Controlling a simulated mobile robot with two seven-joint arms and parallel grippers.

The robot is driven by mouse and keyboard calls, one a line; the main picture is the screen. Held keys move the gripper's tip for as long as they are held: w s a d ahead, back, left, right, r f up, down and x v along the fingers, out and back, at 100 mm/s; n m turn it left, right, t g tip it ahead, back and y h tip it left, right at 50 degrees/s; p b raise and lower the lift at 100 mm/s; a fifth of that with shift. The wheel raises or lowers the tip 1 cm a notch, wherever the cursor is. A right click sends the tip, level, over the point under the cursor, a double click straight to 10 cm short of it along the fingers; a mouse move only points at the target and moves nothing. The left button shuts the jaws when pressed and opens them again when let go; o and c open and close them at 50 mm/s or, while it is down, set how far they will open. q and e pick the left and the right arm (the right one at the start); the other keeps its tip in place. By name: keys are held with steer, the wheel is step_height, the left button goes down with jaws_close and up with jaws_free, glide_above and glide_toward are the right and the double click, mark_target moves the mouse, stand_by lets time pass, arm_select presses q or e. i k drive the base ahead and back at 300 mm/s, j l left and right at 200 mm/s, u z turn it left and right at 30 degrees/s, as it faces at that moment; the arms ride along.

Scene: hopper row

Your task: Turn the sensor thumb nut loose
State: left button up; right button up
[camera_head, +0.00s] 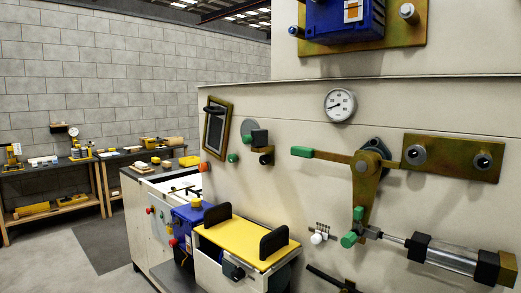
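A small sensor-like assembly (260,137) is mounted on the beige machine wall near the middle of the head view. It has a dark block, a round grey part behind it and a black cylinder (266,159) below. A green knob (233,158) sits just to its lower left; I cannot tell whether this is the thumb nut. Whether any nut is tight or loose cannot be seen. Neither of my grippers shows in the view.
A brass-framed window (216,128) is left of the assembly, and a gauge (339,105) is above right. A green-handled lever linkage (367,162) and a cylinder (452,262) stand out at right. A yellow-topped box (245,236) with black handles juts out below. Floor at left is open.

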mark_target(265, 160)
steer(key=k+l, duration=0.1)
steer(key=l, duration=0.2)
steer(key=i+j+u, duration=0.1)
steer(key=u, duration=1.3)
steer(key=i, duration=3.15)
steer(key=i+j+z, duration=0.15)
steer(key=i, duration=0.3)
steer(key=i+j+z, duration=0.1)
steer(key=i, duration=0.3)
steer(key=i+j+z, duration=0.15)
steer(key=i, duration=0.3)
steer(key=l+z, duration=0.1)
steer(key=z, duration=3.5)
steer(key=i+l+z, duration=0.15)
steer(key=i+z, duration=0.25)
